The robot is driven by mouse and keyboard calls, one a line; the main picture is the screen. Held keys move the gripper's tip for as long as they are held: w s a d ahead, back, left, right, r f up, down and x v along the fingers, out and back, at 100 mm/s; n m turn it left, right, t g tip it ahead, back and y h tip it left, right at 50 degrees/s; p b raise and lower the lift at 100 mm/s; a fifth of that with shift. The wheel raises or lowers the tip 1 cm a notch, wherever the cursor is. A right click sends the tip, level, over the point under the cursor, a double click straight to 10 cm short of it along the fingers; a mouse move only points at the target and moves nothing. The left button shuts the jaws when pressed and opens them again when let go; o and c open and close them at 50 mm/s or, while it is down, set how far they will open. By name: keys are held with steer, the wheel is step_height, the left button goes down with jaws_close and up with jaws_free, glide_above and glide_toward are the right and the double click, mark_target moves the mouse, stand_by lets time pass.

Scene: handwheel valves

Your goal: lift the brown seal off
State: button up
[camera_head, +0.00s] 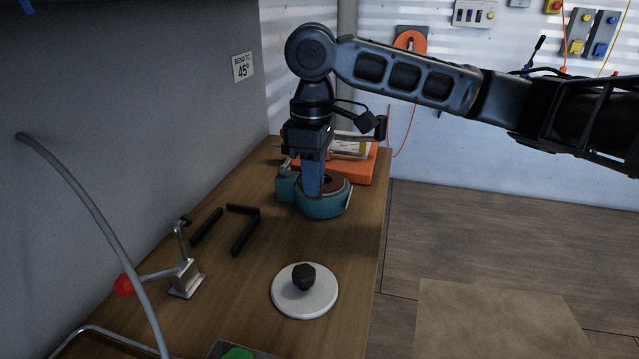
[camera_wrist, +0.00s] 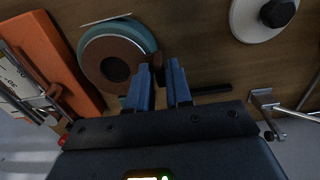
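The brown seal (camera_wrist: 111,62) is a flat brown ring with a dark centre, lying on top of a round teal body (camera_head: 323,208). In the head view the seal (camera_head: 337,182) is partly hidden behind my fingers. A small brown tab (camera_wrist: 157,59) shows at the seal's edge in the wrist view. My gripper (camera_wrist: 161,66) points down at the seal's edge, with its two blue fingers apart and a narrow gap between them. The tab shows at the fingertips; I cannot tell whether they touch it. In the head view my gripper (camera_head: 313,194) stands over the teal body.
A white disc (camera_head: 318,302) with a black knob lies nearer on the wooden bench (camera_head: 230,283). An orange case (camera_head: 360,170) stands behind the teal body. Black bars (camera_head: 245,233) and a red-knobbed metal lever (camera_head: 186,278) are to the left. The bench's right edge is close.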

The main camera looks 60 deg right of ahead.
jaws_close()
steer(key=shift+r, duration=0.55)
step_height(320, 180, up, 3)
steer(key=shift+f, duration=0.1)
steer(key=s+d+r, duration=0.4)
steer(key=s+r, duration=0.3)
steer(key=s, duration=0.4)
steer(key=shift+p, duration=0.3)
